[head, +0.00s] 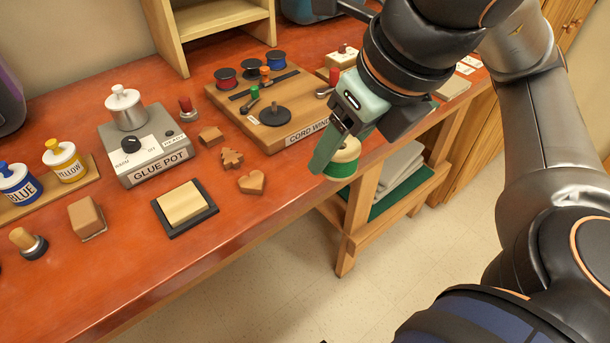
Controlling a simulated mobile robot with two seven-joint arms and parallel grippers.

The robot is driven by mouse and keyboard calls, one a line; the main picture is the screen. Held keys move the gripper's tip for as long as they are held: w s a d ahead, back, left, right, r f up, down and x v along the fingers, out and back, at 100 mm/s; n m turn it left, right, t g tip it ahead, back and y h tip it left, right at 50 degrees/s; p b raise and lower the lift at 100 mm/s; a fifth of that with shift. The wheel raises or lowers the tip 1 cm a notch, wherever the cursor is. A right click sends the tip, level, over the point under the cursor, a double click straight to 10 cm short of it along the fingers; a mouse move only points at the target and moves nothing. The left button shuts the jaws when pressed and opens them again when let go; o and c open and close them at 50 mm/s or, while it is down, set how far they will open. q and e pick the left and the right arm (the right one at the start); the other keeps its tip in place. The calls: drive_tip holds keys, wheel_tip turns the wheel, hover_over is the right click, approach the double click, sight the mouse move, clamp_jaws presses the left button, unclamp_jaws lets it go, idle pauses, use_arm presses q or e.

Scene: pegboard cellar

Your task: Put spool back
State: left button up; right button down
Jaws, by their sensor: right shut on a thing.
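A spool (344,157) with a pale top and green sides is at the front edge of the orange-red bench. My right gripper (333,150) is shut on it from above, and its fingers hide part of the spool. I cannot tell whether the spool touches the bench. Left of it is the cord winder board (262,139), with a black disc (275,115) and green- and red-knobbed levers on it. A red spool (225,77), a dark spool (250,69) and a blue-and-red spool (277,60) stand along its back. My left gripper is not in view.
A glue pot unit (150,146), wooden shapes (251,182), a block on a dark pad (184,203) and paint jars (64,161) stand to the left. A wooden shelf (220,18) is behind.

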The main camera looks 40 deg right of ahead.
drive_tip(key=shift+s+a+f, duration=0.15)
drive_tip(key=shift+s+a, duration=0.1)
drive_tip(key=b, duration=0.4)
approach(296, 164)
drive_tip(key=shift+w+a+f, duration=0.2)
drive_tip(key=shift+w+f, duration=0.55)
drive_tip(key=shift+w, duration=0.05)
drive_tip(key=shift+w+f, duration=0.15)
drive_tip(key=shift+f, duration=0.05)
drive_tip(key=f, duration=0.2)
drive_tip(key=f+b, duration=0.1)
drive_tip(key=shift+w+d+f, duration=0.15)
drive_tip(key=shift+w+f, duration=0.05)
drive_tip(key=shift+w, duration=0.05)
drive_tip(key=shift+f, duration=0.15)
